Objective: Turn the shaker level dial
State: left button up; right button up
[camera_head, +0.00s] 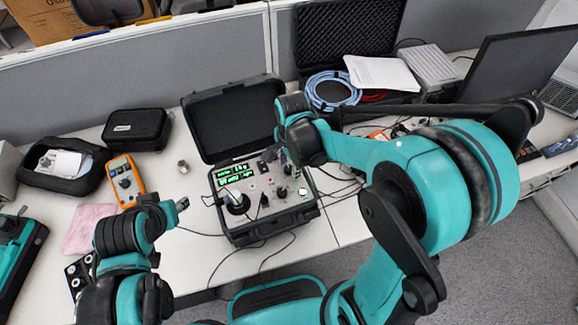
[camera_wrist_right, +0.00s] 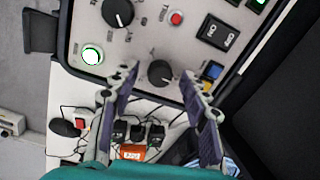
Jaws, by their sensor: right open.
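The shaker calibrator case (camera_head: 262,226) stands open on the desk, with its panel facing up and green displays (camera_head: 235,173) lit. In the right wrist view, a small black dial (camera_wrist_right: 160,72) lies between the fingertips of my open right gripper (camera_wrist_right: 161,79). The fingers look apart from it. A larger black dial (camera_wrist_right: 118,13) sits farther up on the panel. I cannot read which one is labelled level. In the head view my right gripper (camera_head: 276,153) is over the panel's back edge. My left gripper (camera_head: 178,208) is left of the case; its opening is unclear.
An orange multimeter (camera_head: 124,180) and black pouches (camera_head: 136,128) lie to the left. An open foam case (camera_head: 345,25) with a blue cable coil (camera_head: 331,91) is behind. A monitor (camera_head: 515,65) stands at right. Thin cables run around the calibrator.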

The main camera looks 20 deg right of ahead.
jog(key=shift+f, duration=0.1)
grip_shut()
